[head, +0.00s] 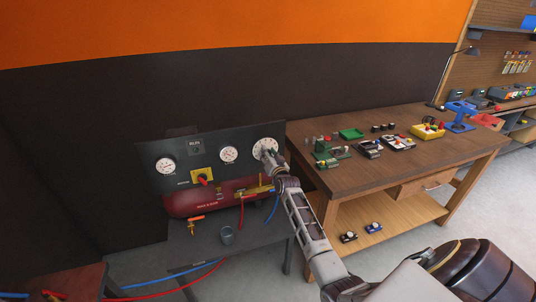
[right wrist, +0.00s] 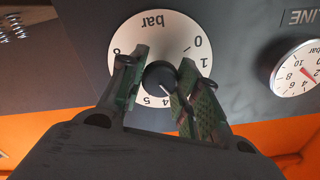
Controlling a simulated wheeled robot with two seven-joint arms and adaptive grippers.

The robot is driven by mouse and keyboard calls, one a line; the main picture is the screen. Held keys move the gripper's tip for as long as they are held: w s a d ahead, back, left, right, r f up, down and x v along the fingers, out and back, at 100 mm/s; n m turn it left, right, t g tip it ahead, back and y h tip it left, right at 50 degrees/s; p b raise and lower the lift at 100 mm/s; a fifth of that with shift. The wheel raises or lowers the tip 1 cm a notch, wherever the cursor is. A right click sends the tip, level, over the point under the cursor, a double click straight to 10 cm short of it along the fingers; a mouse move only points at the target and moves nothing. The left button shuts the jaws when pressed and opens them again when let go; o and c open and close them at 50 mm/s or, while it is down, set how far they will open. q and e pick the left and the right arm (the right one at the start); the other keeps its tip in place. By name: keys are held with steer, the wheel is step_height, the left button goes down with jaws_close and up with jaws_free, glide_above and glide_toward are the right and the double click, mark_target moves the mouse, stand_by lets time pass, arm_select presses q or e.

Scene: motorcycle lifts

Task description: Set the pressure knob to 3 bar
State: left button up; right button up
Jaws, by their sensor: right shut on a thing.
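The pressure knob (right wrist: 159,78) is a dark round knob at the centre of a white dial (right wrist: 143,32) marked "bar", seen upside down in the right wrist view. The numerals 0, 1, 4 and 5 show; my finger hides the part between 1 and 4. A small pale mark on the knob points to the lower right in that view; its exact reading is unclear. My right gripper (right wrist: 160,88) is shut on the knob, one finger on each side. In the head view, my right gripper (head: 268,154) covers part of the dial. My left gripper is not in view.
The dark panel (head: 205,138) also carries two gauges (head: 229,154) (head: 166,166) and a red switch on a yellow plate (head: 203,177). A red tank (head: 190,204) lies below. A wooden workbench (head: 400,160) with small parts stands right of the panel, close to my arm.

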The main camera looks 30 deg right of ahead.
stand_by(0.3)
steer(key=o, duration=1)
steer(key=shift+s, duration=0.15)
steer(key=shift+v, duration=5.85)
steer(key=shift+f, duration=0.15)
